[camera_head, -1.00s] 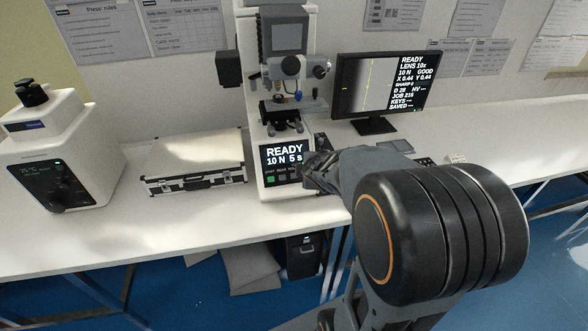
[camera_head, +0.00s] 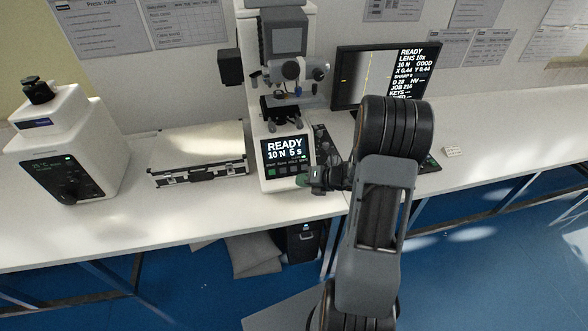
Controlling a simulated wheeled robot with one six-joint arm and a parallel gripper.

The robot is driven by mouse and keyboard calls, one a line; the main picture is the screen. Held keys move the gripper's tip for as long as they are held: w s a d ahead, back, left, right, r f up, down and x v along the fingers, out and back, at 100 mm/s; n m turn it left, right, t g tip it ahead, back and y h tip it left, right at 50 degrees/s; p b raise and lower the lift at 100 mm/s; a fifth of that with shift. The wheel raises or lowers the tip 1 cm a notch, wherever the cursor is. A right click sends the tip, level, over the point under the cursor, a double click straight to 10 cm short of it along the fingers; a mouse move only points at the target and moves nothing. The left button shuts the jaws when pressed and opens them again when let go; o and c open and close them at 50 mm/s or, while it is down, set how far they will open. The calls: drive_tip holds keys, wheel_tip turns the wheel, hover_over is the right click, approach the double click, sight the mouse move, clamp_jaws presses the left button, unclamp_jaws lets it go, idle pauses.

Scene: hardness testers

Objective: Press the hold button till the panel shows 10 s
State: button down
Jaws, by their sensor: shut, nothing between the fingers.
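The hardness tester (camera_head: 266,95) stands upright on the bench, white with a dark head and stage. Its front panel (camera_head: 285,147) reads "READY 10 N 5 s". A row of small buttons (camera_head: 283,170) sits below that text; their labels are too small to read surely. My gripper (camera_head: 302,181) is shut and empty, at the lower right of the panel, just in front of the button row's right end. I cannot tell whether it touches the panel.
A monitor (camera_head: 347,75) stands behind my arm, partly hidden. A silver case (camera_head: 198,158) lies left of the tester, and a white machine (camera_head: 62,150) with a dark panel stands farther left. The bench (camera_head: 520,131) is mostly clear at right.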

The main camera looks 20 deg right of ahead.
sight(294, 169)
drive_tip(key=w+d+f+b, duration=0.1)
drive_tip(key=w+f+b, duration=0.2)
drive_tip(key=w, duration=0.4)
drive_tip(key=shift+w+d+f, duration=0.2)
drive_tip(key=shift+d+f, duration=0.05)
drive_tip(key=shift+f, duration=0.5)
drive_tip(key=shift+w+f, duration=0.1)
idle(1.7)
drive_tip(key=shift+w+f+b, duration=0.1)
drive_tip(key=shift+w+b, duration=0.15)
drive_tip(key=shift+b, duration=0.2)
drive_tip(key=shift+w+d+f, duration=0.1)
drive_tip(key=shift+w+f, duration=0.1)
drive_tip(key=shift+w, duration=0.05)
idle(0.5)
drive_tip(key=shift+s+r, duration=0.1)
idle(0.4)
drive_tip(key=shift+s+r, duration=0.3)
drive_tip(key=shift+s, duration=0.2)
